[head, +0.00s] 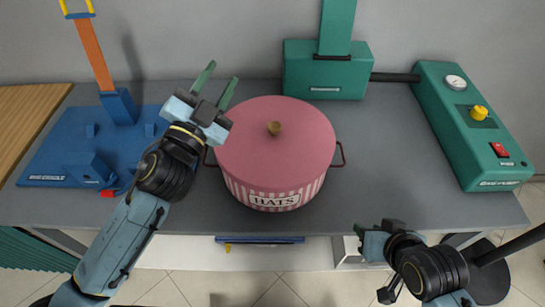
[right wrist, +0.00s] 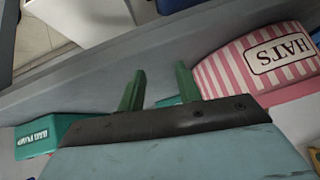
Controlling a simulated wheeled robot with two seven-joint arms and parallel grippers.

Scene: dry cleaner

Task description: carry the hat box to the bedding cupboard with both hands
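The hat box (head: 275,145) is round, with a pink lid, a brass knob, striped sides and a HATS label. It stands on the grey table (head: 385,190). A thin dark-red handle (head: 341,155) is on its right side and another (head: 208,157) on its left. My left gripper (head: 217,84) is open and empty, above the box's back left edge. My right gripper (head: 372,240) is at the table's front edge, right of the box and apart from it. In the right wrist view its two fingers (right wrist: 160,88) are spread and empty, with the striped box beside them. No bedding cupboard is recognisable.
A blue machine (head: 55,150) stands left on the table. A green machine (head: 325,75) is behind the box and a green console (head: 465,120) is at the right, joined by a dark pipe. The table between box and console is clear.

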